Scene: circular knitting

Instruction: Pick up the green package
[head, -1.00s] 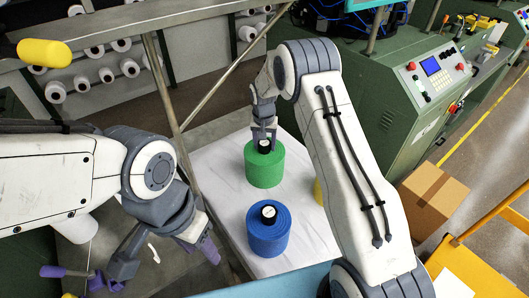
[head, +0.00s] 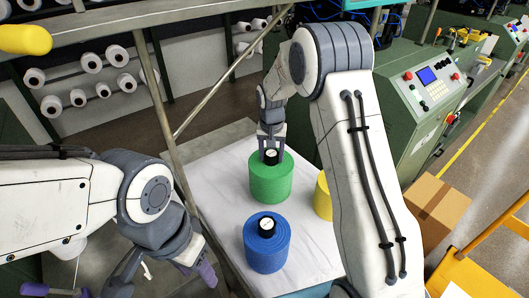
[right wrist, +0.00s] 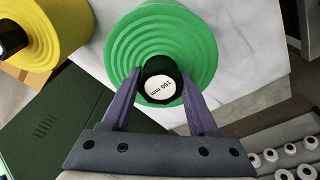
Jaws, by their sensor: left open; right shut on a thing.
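The green package (head: 271,182) is an upright cylindrical spool with a black core and a white label on top. My right gripper (head: 271,152) comes down from above and is shut on its black core. In the right wrist view, the purple fingers (right wrist: 160,105) are on either side of the core, over the ringed top of the green package (right wrist: 125,40). I cannot tell whether its base touches the white table top (head: 200,165). My left gripper (head: 131,283) is open and empty at the lower left, away from the packages.
A blue package (head: 267,248) stands in front of the green one. A yellow package (head: 322,197) stands to the right, partly hidden by my right arm; it also shows in the right wrist view (right wrist: 50,30). A cardboard box (head: 434,208) and green machines (head: 415,90) are to the right.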

